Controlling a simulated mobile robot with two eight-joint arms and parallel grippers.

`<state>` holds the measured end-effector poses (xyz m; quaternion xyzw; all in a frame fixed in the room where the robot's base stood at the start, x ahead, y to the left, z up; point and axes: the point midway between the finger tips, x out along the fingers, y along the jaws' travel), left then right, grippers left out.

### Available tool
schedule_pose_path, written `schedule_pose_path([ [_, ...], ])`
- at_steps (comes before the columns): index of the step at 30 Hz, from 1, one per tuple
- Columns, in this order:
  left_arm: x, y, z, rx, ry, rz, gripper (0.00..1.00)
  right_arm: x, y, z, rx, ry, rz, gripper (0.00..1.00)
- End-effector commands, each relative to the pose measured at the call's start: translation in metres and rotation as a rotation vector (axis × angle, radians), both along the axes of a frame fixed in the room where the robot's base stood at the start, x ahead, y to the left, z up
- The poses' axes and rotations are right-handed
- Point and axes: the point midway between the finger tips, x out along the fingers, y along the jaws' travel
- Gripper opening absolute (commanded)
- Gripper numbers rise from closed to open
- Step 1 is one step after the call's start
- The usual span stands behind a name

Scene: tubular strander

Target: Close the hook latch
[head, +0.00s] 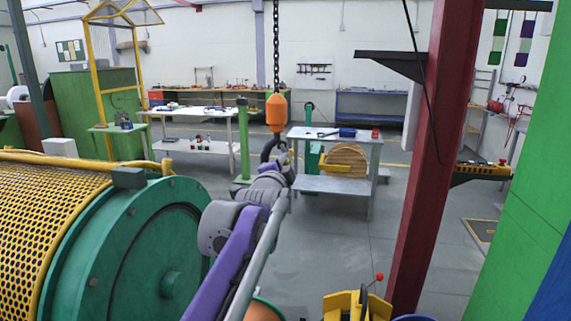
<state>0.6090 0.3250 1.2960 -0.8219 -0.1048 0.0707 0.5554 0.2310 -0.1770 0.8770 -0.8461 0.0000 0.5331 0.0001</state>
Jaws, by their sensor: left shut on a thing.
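The crane hook (268,149) is dark and hangs below an orange hook block (276,111) on a chain, near the middle of the head view. My left arm reaches away from me to it. My left gripper (284,158) is at the right side of the hook, small and far off, and is shut on the hook latch. The latch itself is too small and too covered by the gripper to make out its angle. My right gripper is not in view.
A green drum machine with a yellow mesh guard (65,205) fills the left. A dark red column (428,160) stands at the right. A grey worktable (332,185) with a wooden reel stands behind the hook. The floor between table and column is clear.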

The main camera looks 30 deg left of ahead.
Motion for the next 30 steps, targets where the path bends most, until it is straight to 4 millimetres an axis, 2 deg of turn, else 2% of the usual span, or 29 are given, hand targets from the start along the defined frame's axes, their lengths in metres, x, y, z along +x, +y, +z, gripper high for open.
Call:
schedule_pose_path([
  [11,0.0,0.0,-0.001,0.006,0.003,0.001,0.0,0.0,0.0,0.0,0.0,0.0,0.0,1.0],
  [12,0.0,0.0,-0.001,0.006,0.003,0.001,0.23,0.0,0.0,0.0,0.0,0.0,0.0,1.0],
  [17,0.0,0.0,0.0,0.006,0.002,0.0,0.52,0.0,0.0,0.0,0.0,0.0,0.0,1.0],
  [26,-0.001,0.0,0.0,0.005,0.001,0.0,0.52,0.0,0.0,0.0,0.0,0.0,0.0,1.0],
  [30,-0.01,-0.003,0.0,0.005,0.001,0.0,0.52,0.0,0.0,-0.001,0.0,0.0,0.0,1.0],
])
